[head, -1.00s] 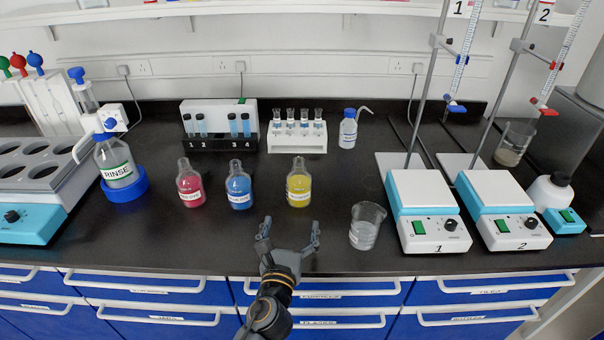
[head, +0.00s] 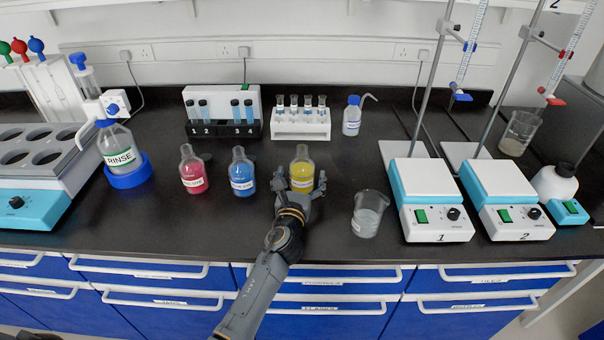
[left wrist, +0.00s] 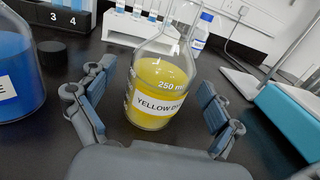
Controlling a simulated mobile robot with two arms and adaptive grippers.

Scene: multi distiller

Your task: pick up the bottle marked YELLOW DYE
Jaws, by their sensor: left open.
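The YELLOW DYE bottle (head: 302,166) is a clear flask of yellow liquid with a white label, upright on the black bench. In the left wrist view the bottle (left wrist: 158,90) stands between the two fingers, its label facing me. My left gripper (head: 301,178) is open around the lower part of the bottle, with a gap visible on each side. It also shows in the left wrist view (left wrist: 152,104), one finger left of the bottle and one right. My right gripper is not in view.
A blue bottle (head: 242,174) stands close to the left of my gripper, with a red bottle (head: 193,170) beyond it. A beaker (head: 369,214) stands to the right. A vial rack (head: 300,124) is behind. The bench front is clear.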

